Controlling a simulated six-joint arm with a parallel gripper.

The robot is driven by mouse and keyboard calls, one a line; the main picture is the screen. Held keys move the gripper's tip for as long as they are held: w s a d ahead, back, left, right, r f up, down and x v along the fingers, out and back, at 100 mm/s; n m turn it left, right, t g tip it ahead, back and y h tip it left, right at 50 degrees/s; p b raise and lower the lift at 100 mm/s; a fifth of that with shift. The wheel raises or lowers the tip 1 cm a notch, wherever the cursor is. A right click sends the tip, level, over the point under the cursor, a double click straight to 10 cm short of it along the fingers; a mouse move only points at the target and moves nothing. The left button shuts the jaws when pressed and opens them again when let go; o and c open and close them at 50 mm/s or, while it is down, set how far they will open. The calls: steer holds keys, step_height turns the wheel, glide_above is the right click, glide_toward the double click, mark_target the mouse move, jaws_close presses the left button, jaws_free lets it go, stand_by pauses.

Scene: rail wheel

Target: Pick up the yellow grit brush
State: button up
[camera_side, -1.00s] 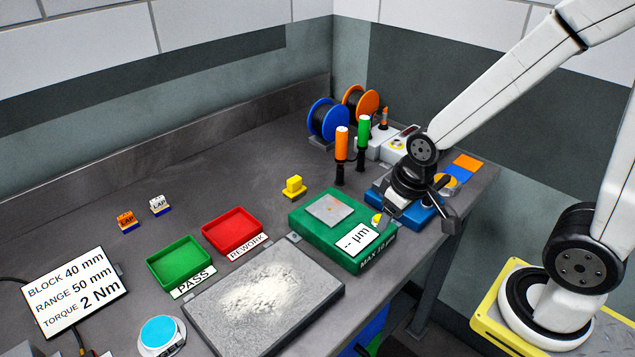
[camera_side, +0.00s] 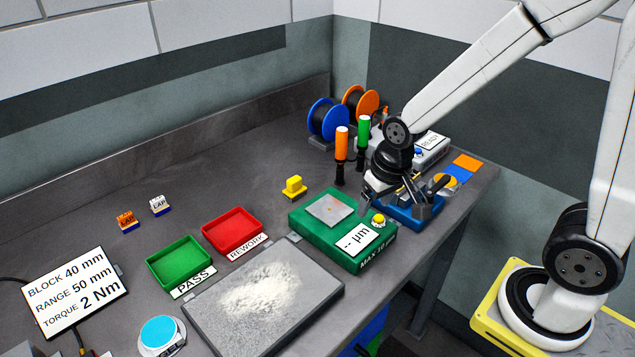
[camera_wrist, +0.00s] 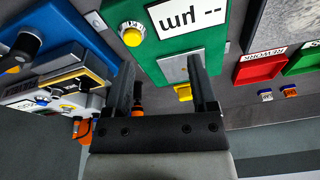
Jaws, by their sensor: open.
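The yellow grit brush (camera_side: 294,187) sits on the grey bench behind the green gauge box, clear of it. In the wrist view part of it (camera_wrist: 183,92) shows beyond the gauge box, between my fingers and close to the right one. My gripper (camera_side: 408,190) is to the right of the brush in the side view, over the blue fixture, well apart from it. In the wrist view my gripper (camera_wrist: 160,65) is open, with nothing between its fingers.
The green gauge box (camera_side: 370,260) stands between the brush and the bench front. Orange (camera_side: 342,146) and green (camera_side: 364,133) handled tools stand upright near my gripper, with cable reels (camera_side: 328,122) behind. A red tray (camera_side: 232,231) is left. Bench behind the brush is clear.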

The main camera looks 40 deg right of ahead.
mark_target(294, 179)
steer(key=w+m, duration=0.2)
steer(key=w, duration=0.2)
steer(key=w+m, duration=0.2)
steer(key=w, duration=0.2)
steer(key=w+r+m+g, duration=0.1)
steer(key=w+m, duration=0.2)
steer(key=w, duration=0.1)
steer(key=shift+w, duration=0.2)
steer(key=w+m, duration=0.2)
steer(key=w, duration=0.1)
steer(key=w+m, duration=0.3)
steer(key=w+m+g, duration=0.1)
steer(key=w+m, duration=0.1)
steer(key=w, duration=0.2)
steer(key=shift+w+f+m, duration=0.1)
steer(key=shift+f+m, duration=0.2)
steer(key=shift+f, duration=0.1)
steer(key=shift+w+f+m, duration=0.1)
steer(key=shift+w+m, duration=0.5)
steer(key=shift+f, duration=1.3)
steer(key=shift+s, duration=0.1)
steer(key=shift+s+f, duration=0.15)
steer(key=shift+f, duration=2.45)
